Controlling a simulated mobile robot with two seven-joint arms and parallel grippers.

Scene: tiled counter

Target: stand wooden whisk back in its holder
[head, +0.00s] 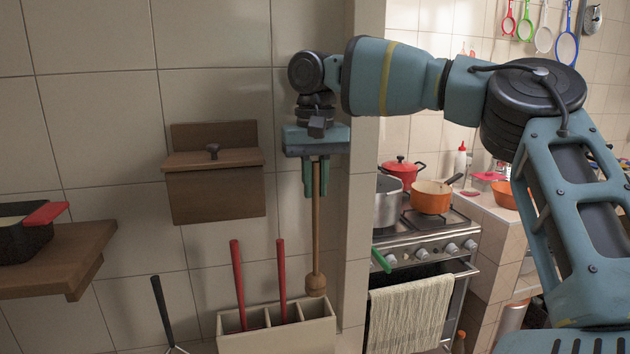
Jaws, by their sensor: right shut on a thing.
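The wooden whisk (316,232) hangs upright from my right gripper (316,184), which is shut on the upper part of its handle. Its rounded lower end is at the height of the holder's rim, over the right part of the cream holder (276,343). I cannot tell whether the end is just above the rim or slightly inside. The holder has several compartments. Two red-handled utensils (238,285) stand in its left and middle parts. My left gripper is not in view.
A wooden wall box (215,195) hangs left of my gripper. A wooden shelf (52,262) with a dark pan is at the far left. A black-handled whisk (162,312) leans left of the holder. A wall edge (357,200) stands close right, with the stove (430,240) beyond.

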